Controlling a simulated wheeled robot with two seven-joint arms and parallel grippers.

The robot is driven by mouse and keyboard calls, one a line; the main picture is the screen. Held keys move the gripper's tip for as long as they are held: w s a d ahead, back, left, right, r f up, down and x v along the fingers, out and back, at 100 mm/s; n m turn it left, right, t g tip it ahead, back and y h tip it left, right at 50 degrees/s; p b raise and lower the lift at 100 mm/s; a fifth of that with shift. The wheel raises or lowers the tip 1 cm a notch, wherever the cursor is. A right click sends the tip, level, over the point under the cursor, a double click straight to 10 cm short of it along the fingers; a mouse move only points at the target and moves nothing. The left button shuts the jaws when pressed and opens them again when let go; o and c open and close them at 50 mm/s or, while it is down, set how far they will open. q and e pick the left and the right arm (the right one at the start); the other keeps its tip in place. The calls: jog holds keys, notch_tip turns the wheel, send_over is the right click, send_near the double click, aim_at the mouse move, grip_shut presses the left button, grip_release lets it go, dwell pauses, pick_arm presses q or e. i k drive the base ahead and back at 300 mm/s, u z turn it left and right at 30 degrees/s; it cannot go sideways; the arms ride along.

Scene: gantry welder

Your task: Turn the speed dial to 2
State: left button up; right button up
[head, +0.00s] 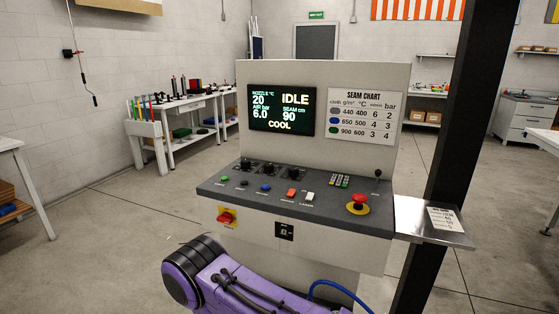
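The welder's control console (320,215) stands in front of me with a sloped dark panel. Three black dials sit along its back edge: a left dial (245,163), a middle dial (267,168) and a right dial (291,173). Their labels and pointer settings are too small to read, so I cannot tell which is the speed dial. The screen (282,110) reads IDLE, 20, 6.0, 90 and COOL. A purple arm link of mine crosses the bottom, below the panel. Neither gripper is in view.
Coloured buttons, a keypad (339,181) and a red emergency stop (358,203) share the panel. A red switch (227,217) is on the front face. A seam chart (360,112) hangs right of the screen. A dark post (470,100) and side shelf (410,226) stand right.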

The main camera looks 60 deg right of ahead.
aim_at(268, 167)
jog(key=z, duration=2.2)
